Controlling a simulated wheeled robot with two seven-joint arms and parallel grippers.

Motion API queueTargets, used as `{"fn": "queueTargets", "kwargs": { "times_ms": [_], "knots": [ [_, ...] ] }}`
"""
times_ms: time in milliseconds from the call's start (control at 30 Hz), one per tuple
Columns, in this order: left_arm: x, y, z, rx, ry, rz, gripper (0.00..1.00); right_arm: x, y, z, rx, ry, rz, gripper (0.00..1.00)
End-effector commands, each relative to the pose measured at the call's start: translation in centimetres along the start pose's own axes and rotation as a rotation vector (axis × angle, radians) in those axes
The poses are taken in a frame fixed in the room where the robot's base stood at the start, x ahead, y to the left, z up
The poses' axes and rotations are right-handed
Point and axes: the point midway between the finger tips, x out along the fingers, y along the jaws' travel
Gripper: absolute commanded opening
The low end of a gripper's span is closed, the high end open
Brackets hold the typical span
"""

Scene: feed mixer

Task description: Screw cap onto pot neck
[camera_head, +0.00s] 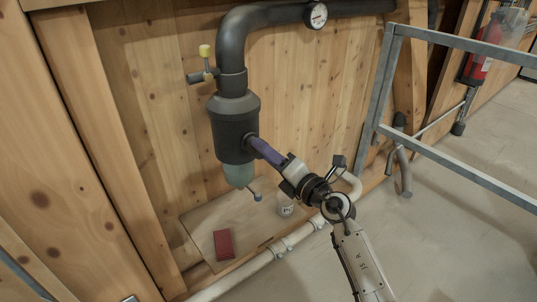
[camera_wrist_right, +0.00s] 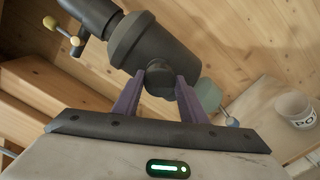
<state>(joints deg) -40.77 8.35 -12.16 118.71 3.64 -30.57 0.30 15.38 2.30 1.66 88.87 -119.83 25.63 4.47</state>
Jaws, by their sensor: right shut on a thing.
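The dark grey pot (camera_head: 233,122) hangs upright under a bent pipe, with a greenish bowl (camera_head: 238,173) at its bottom. In the wrist view the pot (camera_wrist_right: 153,43) is tilted across the top. My right gripper (camera_head: 252,145) reaches the pot's lower right side, where the neck is. In the wrist view its purple fingers (camera_wrist_right: 160,82) are shut on a dark round cap (camera_wrist_right: 158,78) against the pot's side. The neck is hidden behind the cap and fingers, so I cannot tell how far the cap sits on it. My left gripper is not in view.
A yellow-knobbed valve (camera_head: 205,52) sticks out left of the pipe. Below lies a wooden board (camera_head: 200,222) with a red block (camera_head: 224,244) and a white tub (camera_head: 286,205). A pale pipe (camera_head: 262,261) runs along the floor. A metal rail (camera_head: 450,165) stands right.

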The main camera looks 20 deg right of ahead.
Motion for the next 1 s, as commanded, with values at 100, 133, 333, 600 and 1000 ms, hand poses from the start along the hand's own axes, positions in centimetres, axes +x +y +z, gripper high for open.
{"fn": "queueTargets", "kwargs": {
  "times_ms": [100, 133, 333, 600, 1000],
  "knots": [
    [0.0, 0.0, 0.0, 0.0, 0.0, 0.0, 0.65, 0.3, 0.1, 0.0, 0.001, 0.0, 0.001, 0.13],
    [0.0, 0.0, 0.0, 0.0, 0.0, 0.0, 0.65, 0.4, 0.1, 0.0, 0.001, -0.001, 0.001, 0.13],
    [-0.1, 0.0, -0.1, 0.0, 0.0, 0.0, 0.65, 0.9, 0.1, 0.0, 0.0, -0.001, 0.001, 0.13],
    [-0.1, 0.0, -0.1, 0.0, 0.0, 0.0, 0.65, 1.2, 0.0, 0.0, -0.001, 0.0, 0.001, 0.57],
    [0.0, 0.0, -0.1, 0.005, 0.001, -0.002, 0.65, 1.2, 0.0, 0.0, 0.0, 0.0, 0.0, 0.6]
  ]
}}
